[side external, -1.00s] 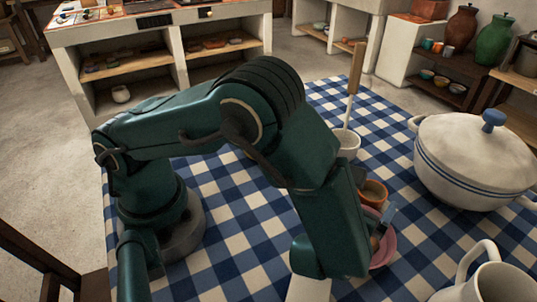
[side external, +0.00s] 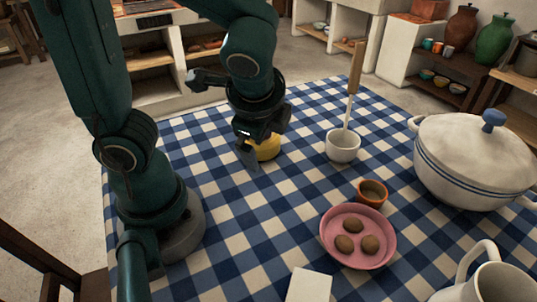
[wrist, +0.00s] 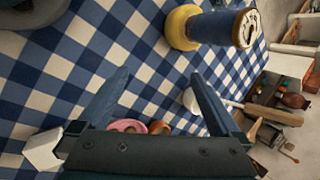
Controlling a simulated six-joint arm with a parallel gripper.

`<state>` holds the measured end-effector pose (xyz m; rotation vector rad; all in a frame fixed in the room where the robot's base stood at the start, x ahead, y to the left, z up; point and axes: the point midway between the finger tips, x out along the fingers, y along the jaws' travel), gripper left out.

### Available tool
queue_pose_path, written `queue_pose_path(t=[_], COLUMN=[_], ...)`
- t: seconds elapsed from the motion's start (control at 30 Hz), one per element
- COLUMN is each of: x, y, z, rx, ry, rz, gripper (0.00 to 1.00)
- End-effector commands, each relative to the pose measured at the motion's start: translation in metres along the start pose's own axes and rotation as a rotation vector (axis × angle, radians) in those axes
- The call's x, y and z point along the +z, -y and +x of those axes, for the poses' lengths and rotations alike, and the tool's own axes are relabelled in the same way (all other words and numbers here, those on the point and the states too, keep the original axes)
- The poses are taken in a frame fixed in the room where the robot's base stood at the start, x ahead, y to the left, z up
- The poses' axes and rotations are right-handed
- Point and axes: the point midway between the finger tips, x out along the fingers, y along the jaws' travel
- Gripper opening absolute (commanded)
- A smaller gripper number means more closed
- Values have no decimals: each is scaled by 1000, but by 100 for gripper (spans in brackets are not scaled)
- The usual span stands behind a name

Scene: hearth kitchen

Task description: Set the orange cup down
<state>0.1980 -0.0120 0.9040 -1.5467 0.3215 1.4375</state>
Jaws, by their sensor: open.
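The orange cup (side external: 371,194) stands upright beside the far right rim of the pink dish (side external: 329,243) in the side view; I cannot tell whether they touch. In the wrist view, part of the cup (wrist: 160,128) shows low between the fingers, beyond the gripper's body. My gripper (side external: 250,154) is well away from the cup, to its left, near a yellow object on the table. In the wrist view, my gripper (wrist: 159,76) has its fingers wide apart with nothing between them but checked cloth.
The pink dish holds three brown round pieces. A white cup (side external: 342,149) with a wooden-handled utensil stands behind the orange cup. The yellow object (side external: 264,149) is partly hidden by my gripper. A lidded pot (side external: 470,165), a pitcher (side external: 485,285) and a white block (side external: 309,286) stand around.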

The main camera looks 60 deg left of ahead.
Motion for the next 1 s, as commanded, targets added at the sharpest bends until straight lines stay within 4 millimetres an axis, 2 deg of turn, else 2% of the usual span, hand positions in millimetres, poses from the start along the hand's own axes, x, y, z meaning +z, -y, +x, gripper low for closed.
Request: queue_pose_path(t=[0.03, 0.2, 0.4, 0.6, 1.0], x=[8, 16, 13, 10, 10], y=[-3, -18, -23, -24, -24], z=[-8, -31, -52, -60, -60], rx=[38, 165, 252, 283, 285], ry=[-42, -181, -324, -379, -380], rz=[-142, -562, -903, -1017, -1018], gripper=[100, 100, 100, 100, 100])
